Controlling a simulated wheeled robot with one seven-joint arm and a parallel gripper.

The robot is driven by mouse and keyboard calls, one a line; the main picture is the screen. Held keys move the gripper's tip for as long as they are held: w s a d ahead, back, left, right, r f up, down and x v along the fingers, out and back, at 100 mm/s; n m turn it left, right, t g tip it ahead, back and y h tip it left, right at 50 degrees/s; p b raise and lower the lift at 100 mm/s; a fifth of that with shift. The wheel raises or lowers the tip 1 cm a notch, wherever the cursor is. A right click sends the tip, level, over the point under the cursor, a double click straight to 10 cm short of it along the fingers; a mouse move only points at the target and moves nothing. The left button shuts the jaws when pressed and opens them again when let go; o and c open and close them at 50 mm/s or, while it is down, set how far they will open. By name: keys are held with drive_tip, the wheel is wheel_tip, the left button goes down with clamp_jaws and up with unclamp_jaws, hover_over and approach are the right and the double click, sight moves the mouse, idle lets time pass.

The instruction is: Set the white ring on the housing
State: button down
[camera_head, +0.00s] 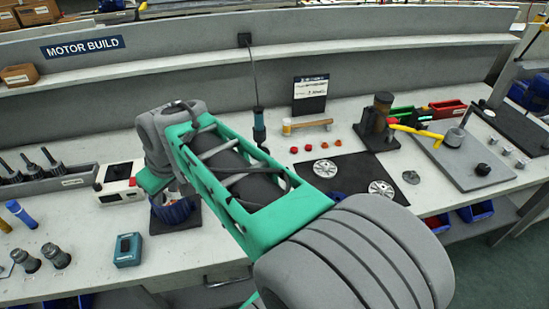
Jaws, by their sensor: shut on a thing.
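A blue ribbed round part (174,211), which looks like the housing, stands on a dark mat (192,221) at the left of the bench. My arm's wrist hangs over it and covers its top. I cannot make out my gripper's fingers; they are hidden behind my wrist and forearm. I cannot pick out the white ring.
A white-and-black box with a red button (119,176) and a teal box (128,250) stand near the blue part. A hanging driver (259,126) is behind my forearm. A dark press-like stand (380,122) and a grey tray (470,160) are at right. The front left bench is partly clear.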

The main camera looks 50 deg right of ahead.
drive_tip(key=s+d+f+n+g+y+p, duration=0.1)
drive_tip(key=s+d+n+p, duration=0.1)
drive_tip(key=d, duration=0.6)
drive_tip(key=s+d+n+g+y+p, duration=0.1)
drive_tip(key=s+d+n+p, duration=0.2)
drive_tip(key=d+n, duration=0.3)
drive_tip(key=s+d+f+n+y+p, duration=0.1)
drive_tip(key=s+d+n, duration=0.3)
drive_tip(key=d, duration=0.6)
drive_tip(key=shift+d+f+g+p, duration=0.3)
drive_tip(key=shift+d+g+p, duration=0.1)
drive_tip(key=shift+p, duration=0.5)
drive_tip(key=shift+f+b, duration=1.55)
drive_tip(key=shift+f, duration=0.7)
drive_tip(key=shift+f+t+b, duration=0.1)
drive_tip(key=shift+t+b, duration=0.2)
drive_tip(key=shift+b, duration=0.25)
drive_tip(key=shift+b, duration=0.3)
drive_tip(key=shift+s+a+b, duration=0.15)
drive_tip(key=shift+a+b, duration=0.1)
drive_tip(key=shift+b, duration=0.05)
drive_tip(key=shift+f+b, duration=0.1)
drive_tip(key=shift+b, duration=0.25)
